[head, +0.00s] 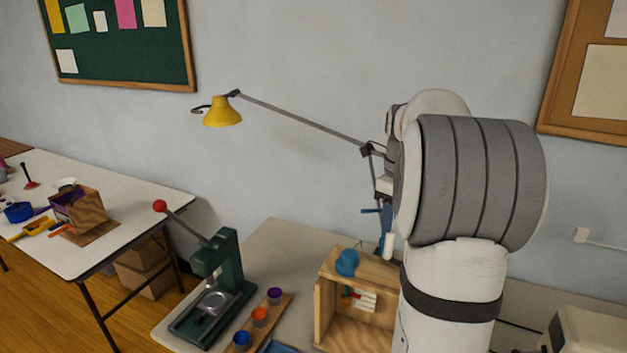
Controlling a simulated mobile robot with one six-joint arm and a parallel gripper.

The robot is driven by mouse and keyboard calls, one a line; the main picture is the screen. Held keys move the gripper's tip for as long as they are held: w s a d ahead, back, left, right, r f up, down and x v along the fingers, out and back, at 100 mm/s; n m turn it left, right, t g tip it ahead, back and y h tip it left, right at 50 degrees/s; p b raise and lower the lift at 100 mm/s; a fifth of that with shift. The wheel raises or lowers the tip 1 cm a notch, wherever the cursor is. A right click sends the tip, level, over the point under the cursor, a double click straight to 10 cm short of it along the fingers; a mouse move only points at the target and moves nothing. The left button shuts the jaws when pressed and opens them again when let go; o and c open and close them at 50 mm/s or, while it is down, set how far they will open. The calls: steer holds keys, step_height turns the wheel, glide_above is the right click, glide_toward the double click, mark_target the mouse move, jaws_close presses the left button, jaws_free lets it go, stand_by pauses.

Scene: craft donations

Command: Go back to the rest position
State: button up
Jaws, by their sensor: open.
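My arm fills the right of the head view, with a large grey ribbed joint and a white link with a dark band below it. My gripper is not in view. I cannot see whether anything is near its fingers.
A wooden box (326,306) with a blue knob (347,262) on top stands close beside my arm. Left of it are a rack of coloured cups (260,316) and a green lever press (213,277). A yellow lamp (222,112) reaches over. A second table (84,214) is at left.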

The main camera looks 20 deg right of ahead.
steer(key=shift+a+n, duration=0.3)
steer(key=shift+a, duration=0.05)
steer(key=s+a+f+n+t, duration=0.1)
steer(key=s+a+f+n, duration=0.1)
steer(key=s+a+n, duration=0.6)
steer(key=s+a+f+n+t, duration=0.2)
steer(key=s+a+n, duration=0.7)
steer(key=a+n, duration=0.6)
steer(key=f+n, duration=0.1)
steer(key=n, duration=0.5)
steer(key=shift+s+a+f+n, duration=0.15)
steer(key=shift+a+f+n, duration=0.15)
steer(key=shift+a+n, duration=0.1)
